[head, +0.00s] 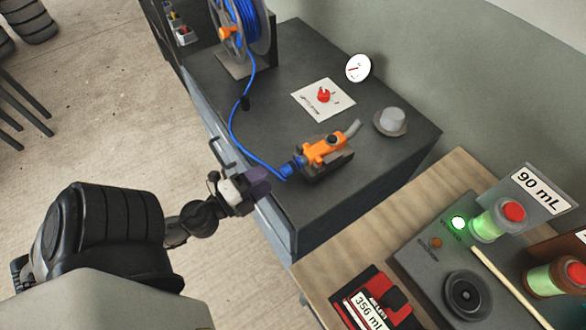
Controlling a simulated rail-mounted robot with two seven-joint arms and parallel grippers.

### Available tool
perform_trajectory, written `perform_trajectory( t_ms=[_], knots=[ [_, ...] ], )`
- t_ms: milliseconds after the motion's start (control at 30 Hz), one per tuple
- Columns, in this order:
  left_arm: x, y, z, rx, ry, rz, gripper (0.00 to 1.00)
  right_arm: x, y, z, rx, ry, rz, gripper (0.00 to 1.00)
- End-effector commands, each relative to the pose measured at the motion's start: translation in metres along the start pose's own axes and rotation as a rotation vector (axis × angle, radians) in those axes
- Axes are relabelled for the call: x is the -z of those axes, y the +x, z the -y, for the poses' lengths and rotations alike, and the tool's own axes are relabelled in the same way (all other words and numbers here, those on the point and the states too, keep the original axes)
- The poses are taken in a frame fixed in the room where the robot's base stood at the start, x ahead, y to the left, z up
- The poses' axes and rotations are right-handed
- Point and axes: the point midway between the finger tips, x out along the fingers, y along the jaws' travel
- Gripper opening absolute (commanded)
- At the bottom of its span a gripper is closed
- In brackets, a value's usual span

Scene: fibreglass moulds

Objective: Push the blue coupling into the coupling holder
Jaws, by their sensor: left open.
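The blue coupling (293,167) sits at the end of the blue hose, on the near side of the dark grey bench top. It is at the left end of an orange fitting (323,150) that rests in a dark block, which looks like the coupling holder (333,169). I cannot tell whether the coupling is fully seated or only touching. My left gripper (222,160) is open and empty, left of the coupling and apart from it, beside the bench's near edge. My right gripper is not in view.
A hose reel (244,35) stands at the back of the bench, with the blue hose (237,117) trailing from it. A card with a red knob (323,96), a round gauge (358,68) and a grey knob (392,121) lie beyond. A wooden table (345,247) with bottles stands at right.

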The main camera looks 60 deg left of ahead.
Motion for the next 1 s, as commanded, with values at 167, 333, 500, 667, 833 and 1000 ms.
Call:
perform_trajectory(
  t_ms=[167,333,500,667,833,1000],
  knots=[
    [0.002,-0.002,-0.013,-0.002,0.047,-0.037,0.62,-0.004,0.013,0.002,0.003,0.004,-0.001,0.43],
    [0.002,-0.002,-0.014,-0.003,0.059,-0.048,0.62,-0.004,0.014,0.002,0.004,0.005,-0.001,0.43],
    [0.002,-0.002,-0.014,-0.003,0.059,-0.048,0.62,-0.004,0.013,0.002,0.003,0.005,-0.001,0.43],
    [0.002,-0.001,-0.013,-0.003,0.058,-0.047,0.62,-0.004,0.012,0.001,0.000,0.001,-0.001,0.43],
    [0.003,0.009,-0.010,-0.001,0.057,-0.047,0.62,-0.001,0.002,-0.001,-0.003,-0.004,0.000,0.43],
    [0.004,0.029,-0.008,-0.001,0.058,-0.048,0.62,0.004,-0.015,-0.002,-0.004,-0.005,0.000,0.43]
  ],
)
